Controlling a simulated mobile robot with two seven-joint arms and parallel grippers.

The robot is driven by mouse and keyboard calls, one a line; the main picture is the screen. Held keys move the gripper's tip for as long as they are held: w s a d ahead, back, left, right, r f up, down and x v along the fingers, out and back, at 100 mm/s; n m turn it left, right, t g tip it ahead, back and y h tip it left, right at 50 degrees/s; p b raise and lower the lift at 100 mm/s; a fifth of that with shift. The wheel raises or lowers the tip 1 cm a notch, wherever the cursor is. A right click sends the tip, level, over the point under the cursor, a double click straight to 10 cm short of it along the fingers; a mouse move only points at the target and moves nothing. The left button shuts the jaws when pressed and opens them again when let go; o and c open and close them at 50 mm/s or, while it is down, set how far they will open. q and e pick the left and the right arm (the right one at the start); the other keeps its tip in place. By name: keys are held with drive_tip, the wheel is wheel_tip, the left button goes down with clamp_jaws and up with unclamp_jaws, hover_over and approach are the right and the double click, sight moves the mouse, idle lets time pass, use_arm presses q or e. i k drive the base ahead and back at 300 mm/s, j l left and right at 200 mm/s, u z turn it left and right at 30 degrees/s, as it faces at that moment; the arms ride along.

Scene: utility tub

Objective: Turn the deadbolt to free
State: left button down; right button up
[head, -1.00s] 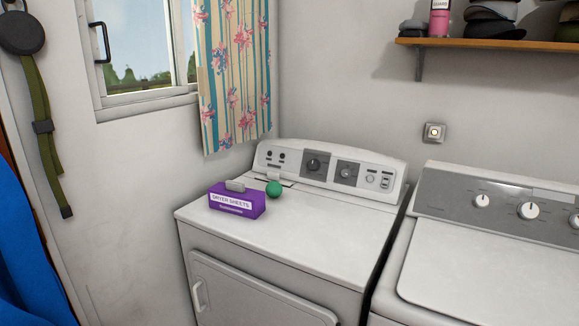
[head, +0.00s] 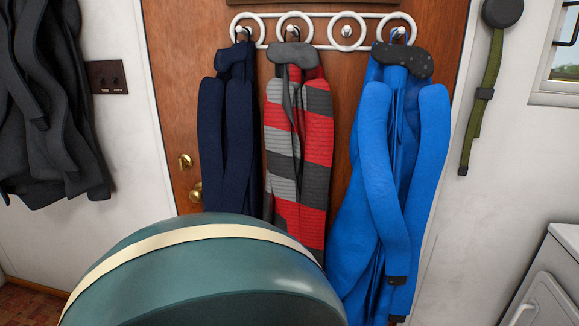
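A brass deadbolt (head: 184,161) sits on the left side of a brown wooden door (head: 175,90) in the head view. Its thumb-turn is small here, and I cannot tell which way it is turned. Neither of my grippers is in view.
A large teal rounded object with a cream band (head: 205,275) fills the lower foreground before the door. Navy, striped and blue jackets (head: 390,170) hang from a white hook rack (head: 320,17). Dark clothes (head: 45,100) hang at left. A white dryer (head: 555,285) stands at right.

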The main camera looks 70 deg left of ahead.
sight(182, 162)
drive_tip(key=k+u, duration=0.2)
drive_tip(key=u, duration=0.2)
drive_tip(key=k+j+u, duration=0.1)
drive_tip(key=u, duration=0.3)
drive_tip(key=k+u, duration=0.1)
drive_tip(key=u, duration=1.1)
